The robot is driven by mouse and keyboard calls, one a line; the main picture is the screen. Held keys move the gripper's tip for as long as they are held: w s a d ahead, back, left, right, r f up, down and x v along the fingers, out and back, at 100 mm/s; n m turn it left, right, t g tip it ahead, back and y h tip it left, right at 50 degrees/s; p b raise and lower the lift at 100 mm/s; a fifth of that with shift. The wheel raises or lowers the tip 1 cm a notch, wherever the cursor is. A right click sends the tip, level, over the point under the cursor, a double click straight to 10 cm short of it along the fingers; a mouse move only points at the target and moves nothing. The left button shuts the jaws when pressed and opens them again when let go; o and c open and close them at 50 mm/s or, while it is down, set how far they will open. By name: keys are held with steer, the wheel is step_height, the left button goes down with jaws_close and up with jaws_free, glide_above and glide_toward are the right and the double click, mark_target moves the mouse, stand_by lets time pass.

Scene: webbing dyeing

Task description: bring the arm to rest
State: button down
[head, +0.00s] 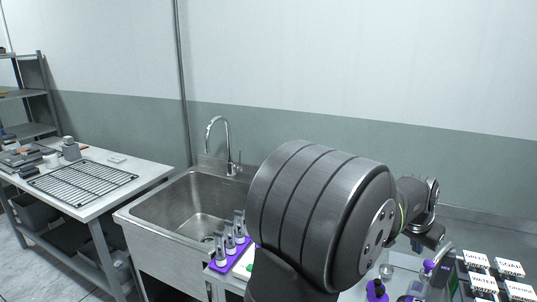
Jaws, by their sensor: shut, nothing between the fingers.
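My arm fills the middle right of the head view, with its big dark joint close to the camera. My gripper (434,240) is small and partly turned away at the far end of the arm, above the right part of the bench. It is shut and holds nothing. Its fingertips are hard to make out against the things behind them.
A steel sink (188,207) with a tap (226,140) stands left of my arm. Labelled boxes (483,283) and purple-topped bottles (376,290) crowd the lower right. A side table (150,172) carries a black grid (82,183).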

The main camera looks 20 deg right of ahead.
steer(key=shift+w+f, duration=0.2)
steer(key=shift+f, duration=1)
step_height(320, 180, up, 7)
step_height(320, 180, down, 7)
steer(key=w+d, duration=0.2)
steer(key=w, duration=0.5)
steer(key=shift+w, duration=0.4)
